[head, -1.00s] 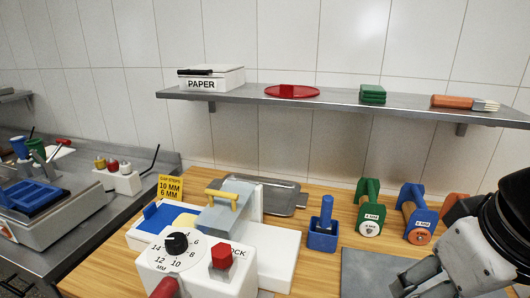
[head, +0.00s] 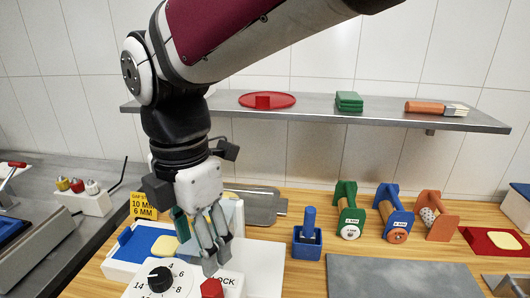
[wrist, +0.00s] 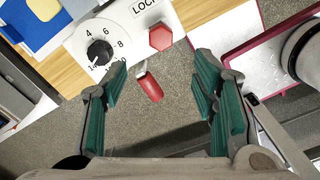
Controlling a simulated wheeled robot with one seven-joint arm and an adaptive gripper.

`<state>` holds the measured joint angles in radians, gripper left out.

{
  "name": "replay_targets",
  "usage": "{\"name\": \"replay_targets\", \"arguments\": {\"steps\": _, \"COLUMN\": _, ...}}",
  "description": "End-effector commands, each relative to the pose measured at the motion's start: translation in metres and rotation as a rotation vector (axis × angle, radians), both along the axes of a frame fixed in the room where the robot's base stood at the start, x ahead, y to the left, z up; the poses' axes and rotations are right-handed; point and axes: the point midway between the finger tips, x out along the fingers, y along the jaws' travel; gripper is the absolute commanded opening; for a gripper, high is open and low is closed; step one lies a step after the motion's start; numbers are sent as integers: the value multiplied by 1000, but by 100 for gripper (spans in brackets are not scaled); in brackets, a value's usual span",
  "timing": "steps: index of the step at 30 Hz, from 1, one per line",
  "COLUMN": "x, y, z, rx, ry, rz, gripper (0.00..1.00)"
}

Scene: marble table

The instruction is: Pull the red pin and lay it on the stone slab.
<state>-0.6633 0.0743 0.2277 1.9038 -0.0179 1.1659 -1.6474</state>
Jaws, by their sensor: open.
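The red pin, seen as a six-sided red head (head: 212,289), stands beside the LOCK label on the white dial housing (head: 188,276). In the wrist view the red head (wrist: 160,37) lies beyond my fingertips, with a red lever handle (wrist: 150,88) nearer, between the fingers in the picture. My gripper (head: 213,258) points down over the housing, open and empty, with its teal fingers (wrist: 158,78) spread apart. In the head view it is just above and behind the red head. The grey stone slab (head: 400,278) lies flat and bare on the wooden table to the right.
A blue holder (head: 307,243) with a blue peg stands between housing and slab. Green (head: 348,212), blue (head: 394,215) and orange (head: 436,216) stands line the slab's back. A steel shelf (head: 320,113) runs above. A red tray (head: 497,243) lies right.

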Motion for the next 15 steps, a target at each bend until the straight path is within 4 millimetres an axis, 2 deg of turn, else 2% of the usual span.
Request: {"name": "replay_targets", "arguments": {"steps": 15, "x": -1, "y": -1, "z": -91, "rx": -3, "ry": 2, "rz": -4, "gripper": 54}}
